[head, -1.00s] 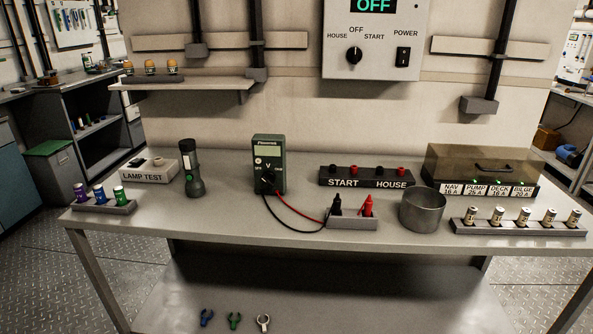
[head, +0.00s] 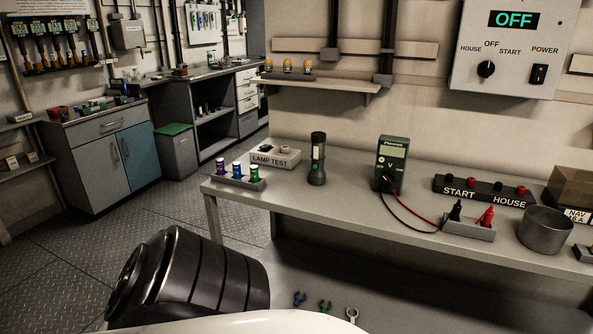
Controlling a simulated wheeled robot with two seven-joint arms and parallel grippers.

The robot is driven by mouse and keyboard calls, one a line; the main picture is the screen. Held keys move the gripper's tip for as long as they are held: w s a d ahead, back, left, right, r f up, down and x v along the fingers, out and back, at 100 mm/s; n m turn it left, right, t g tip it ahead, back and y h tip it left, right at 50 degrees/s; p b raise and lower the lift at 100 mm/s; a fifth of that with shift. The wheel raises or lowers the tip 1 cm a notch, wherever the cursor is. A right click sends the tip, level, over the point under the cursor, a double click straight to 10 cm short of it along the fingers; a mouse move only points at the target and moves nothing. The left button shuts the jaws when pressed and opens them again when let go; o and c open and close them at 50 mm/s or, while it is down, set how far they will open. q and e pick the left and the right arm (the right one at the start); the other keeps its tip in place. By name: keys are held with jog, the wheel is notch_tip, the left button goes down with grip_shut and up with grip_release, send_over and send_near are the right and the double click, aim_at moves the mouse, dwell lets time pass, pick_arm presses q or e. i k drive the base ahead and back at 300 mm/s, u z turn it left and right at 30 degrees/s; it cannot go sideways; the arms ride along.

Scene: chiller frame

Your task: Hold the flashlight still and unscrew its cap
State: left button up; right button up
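A dark flashlight (head: 317,160) stands upright on the grey workbench (head: 350,218), between the lamp test box and the green multimeter. Its wider dark end with a green spot is at the bottom, and a pale strip runs up its side. I cannot tell which end is the cap. Nothing touches the flashlight. A dark ribbed part of my own arm shows at the lower left, well short of the bench. Neither gripper's fingers are in view.
A lamp test box (head: 275,157) and a rack of coloured cells (head: 238,180) stand left of the flashlight. The multimeter (head: 391,163), with leads to a probe holder (head: 468,229), and a metal cup (head: 544,231) stand right. Open floor (head: 95,225) lies left of the bench.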

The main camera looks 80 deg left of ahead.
aim_at(317, 177)
jog(key=k, duration=1.05)
jog(key=u, duration=1.65)
jog(key=i, duration=0.25)
jog(key=u, duration=0.15)
